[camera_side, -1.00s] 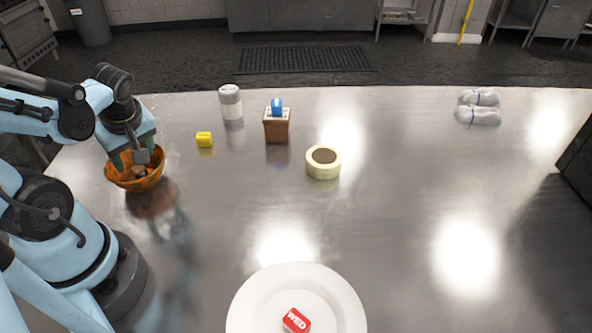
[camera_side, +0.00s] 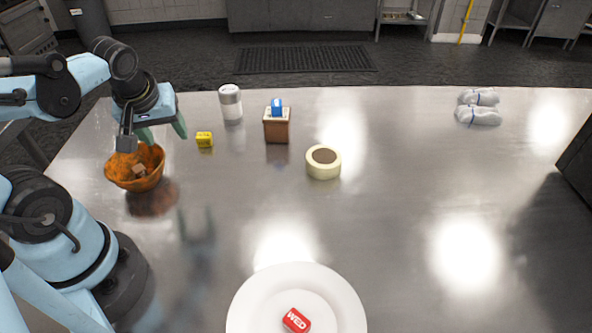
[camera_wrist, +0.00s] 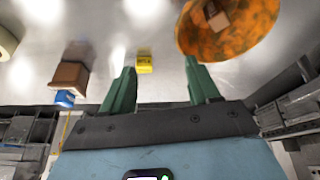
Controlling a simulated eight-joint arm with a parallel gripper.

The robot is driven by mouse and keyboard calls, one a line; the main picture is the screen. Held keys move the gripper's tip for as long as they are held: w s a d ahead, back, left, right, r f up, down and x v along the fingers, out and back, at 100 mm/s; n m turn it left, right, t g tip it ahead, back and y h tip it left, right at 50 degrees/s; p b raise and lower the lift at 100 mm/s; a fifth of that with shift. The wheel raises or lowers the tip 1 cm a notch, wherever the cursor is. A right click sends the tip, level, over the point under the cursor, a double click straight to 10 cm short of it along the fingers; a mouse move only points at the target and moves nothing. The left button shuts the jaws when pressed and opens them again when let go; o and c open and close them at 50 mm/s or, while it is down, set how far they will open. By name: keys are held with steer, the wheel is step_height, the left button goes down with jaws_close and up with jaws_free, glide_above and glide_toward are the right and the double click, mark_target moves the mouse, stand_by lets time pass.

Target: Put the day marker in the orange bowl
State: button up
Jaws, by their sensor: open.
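The orange bowl (camera_side: 117,176) stands at the left of the steel table, with a small brown block (camera_side: 138,170) inside. In the wrist view the bowl (camera_wrist: 245,42) is at the upper right, with the block (camera_wrist: 218,20) in it. My gripper (camera_side: 163,131) is open and empty above the bowl's far right side; its green fingers (camera_wrist: 159,68) are spread apart. A yellow block (camera_side: 204,140) with dark lettering lies right of the bowl; it also shows ahead of the fingers in the wrist view (camera_wrist: 144,65). A red block marked WED (camera_side: 296,320) lies on the white plate (camera_side: 246,300).
A brown box (camera_side: 277,131) with a blue block (camera_side: 277,107) on top stands near the back, beside a grey-and-white can (camera_side: 231,103). A tape roll (camera_side: 323,173) lies mid-table. Wrapped bundles (camera_side: 478,115) lie at the back right. The table's middle right is clear.

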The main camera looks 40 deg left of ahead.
steer(key=w+d+r+m+t+h, duration=0.3)
steer(key=w+d+m+t, duration=0.1)
steer(key=d+m, duration=0.6)
steer(key=shift+w+d+r+m, duration=0.3)
steer(key=shift+w+m, duration=0.1)
steer(key=shift+w, duration=0.5)
